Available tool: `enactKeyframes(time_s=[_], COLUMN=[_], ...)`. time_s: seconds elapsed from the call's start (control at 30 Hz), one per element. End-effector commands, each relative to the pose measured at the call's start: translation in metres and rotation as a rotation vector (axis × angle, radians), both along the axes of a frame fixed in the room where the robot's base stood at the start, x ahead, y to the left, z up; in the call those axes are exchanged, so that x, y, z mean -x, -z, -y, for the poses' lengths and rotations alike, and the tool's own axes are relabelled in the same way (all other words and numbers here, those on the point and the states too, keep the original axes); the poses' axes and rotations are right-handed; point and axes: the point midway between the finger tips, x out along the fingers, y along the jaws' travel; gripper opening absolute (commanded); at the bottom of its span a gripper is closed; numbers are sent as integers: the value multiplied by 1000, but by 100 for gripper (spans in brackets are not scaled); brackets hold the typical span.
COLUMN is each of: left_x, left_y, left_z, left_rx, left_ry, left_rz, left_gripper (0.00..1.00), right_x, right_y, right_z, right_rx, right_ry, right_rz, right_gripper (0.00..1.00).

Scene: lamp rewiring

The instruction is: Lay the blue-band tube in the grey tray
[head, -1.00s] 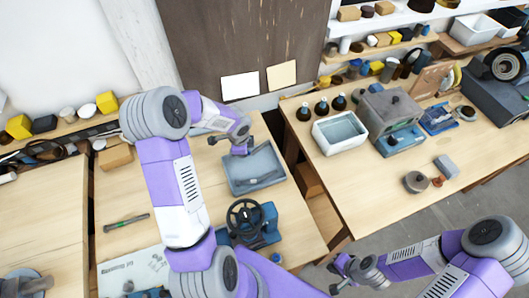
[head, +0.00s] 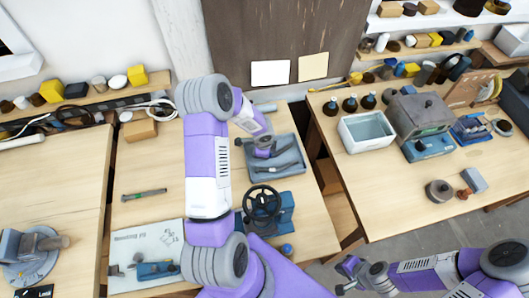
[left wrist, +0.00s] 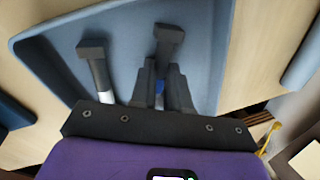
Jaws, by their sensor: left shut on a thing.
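The grey tray (head: 290,142) stands at the back of the middle table, and its blue-grey floor fills much of the left wrist view (left wrist: 60,50). My left gripper (head: 266,151) is low over the tray. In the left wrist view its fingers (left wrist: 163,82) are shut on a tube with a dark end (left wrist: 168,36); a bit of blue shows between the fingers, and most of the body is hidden. Another tube with a dark cap and pale body (left wrist: 97,70) lies in the tray to its left. My right gripper (head: 345,276) is open and empty at lower right, away from the tray.
A black handwheel on a blue base (head: 262,204) stands just in front of the tray. A white bin (head: 367,131) stands on the right table. A gap separates the tables.

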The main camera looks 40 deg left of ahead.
Motion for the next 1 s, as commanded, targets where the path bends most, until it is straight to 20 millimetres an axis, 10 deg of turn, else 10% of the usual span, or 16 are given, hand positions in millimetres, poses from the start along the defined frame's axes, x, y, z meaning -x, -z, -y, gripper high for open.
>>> enactKeyframes(time_s=[0.13,0.17,0.3,0.7,1.0], left_x=[0,0,0,2,10], left_y=[4,4,3,0,-60], left_z=[0,0,0,0,5], left_rx=[0,0,1,2,-2], left_ry=[-1,-1,-1,0,-2], left_rz=[1,0,-1,-5,2], left_gripper=[0,21,42,42,42], right_x=[0,0,0,0,0], right_y=[5,4,3,-1,-13], right_z=[0,0,0,0,0], right_rx=[0,0,0,0,0], right_ry=[0,0,0,0,0], right_rz=[0,0,0,0,0], right_gripper=[0,0,0,0,0])
